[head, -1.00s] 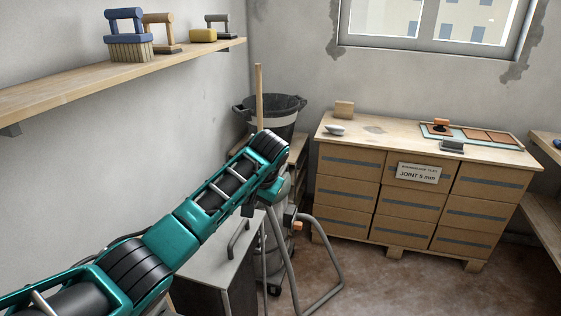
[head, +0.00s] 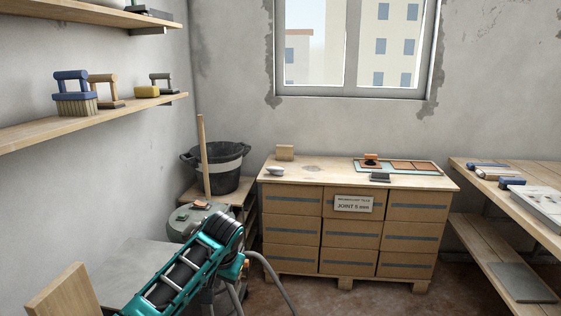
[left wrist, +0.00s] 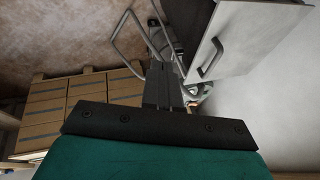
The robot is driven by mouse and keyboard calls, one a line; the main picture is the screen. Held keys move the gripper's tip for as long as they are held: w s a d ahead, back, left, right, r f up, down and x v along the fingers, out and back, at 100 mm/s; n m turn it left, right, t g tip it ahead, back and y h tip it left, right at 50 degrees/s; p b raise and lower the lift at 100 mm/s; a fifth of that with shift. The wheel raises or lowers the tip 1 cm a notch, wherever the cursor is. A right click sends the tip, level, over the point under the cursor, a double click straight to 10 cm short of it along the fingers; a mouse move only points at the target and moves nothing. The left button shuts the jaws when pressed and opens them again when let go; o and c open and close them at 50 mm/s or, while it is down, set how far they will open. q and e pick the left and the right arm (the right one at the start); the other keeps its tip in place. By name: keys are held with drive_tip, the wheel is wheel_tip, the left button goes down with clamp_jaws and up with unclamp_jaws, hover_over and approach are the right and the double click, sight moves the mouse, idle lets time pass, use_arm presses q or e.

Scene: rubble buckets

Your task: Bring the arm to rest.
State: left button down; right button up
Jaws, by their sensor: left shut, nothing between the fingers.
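My left arm (head: 190,268) comes in from the bottom left in the head view, with its teal and black links bent over near the grey machine. Its hand end points down and away there, so the fingertips are hard to make out. In the left wrist view my left gripper (left wrist: 166,72) shows as two dark fingers side by side, shut and with nothing between them. My right gripper is in neither view.
A black bucket (head: 222,169) stands in the corner behind a grey machine (head: 192,219). Stacked boxes (head: 349,232) with a wooden top stand under the window. A shelf (head: 120,116) holds brushes on the left; a workbench (head: 519,207) is at right.

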use_arm(q)
drive_tip(key=s+d+f+t+h, duration=0.2)
drive_tip(key=s+f+h, duration=0.2)
drive_tip(key=s+f, duration=0.9)
drive_tip(key=s+a+t, duration=0.2)
drive_tip(key=s+a, duration=0.1)
drive_tip(key=s, duration=0.5)
drive_tip(key=s+a+f+t, duration=0.1)
drive_tip(key=s+a+t, duration=0.1)
drive_tip(key=s, duration=0.6)
drive_tip(key=shift+s+a+f+n, duration=0.3)
drive_tip(key=shift+a, duration=0.1)
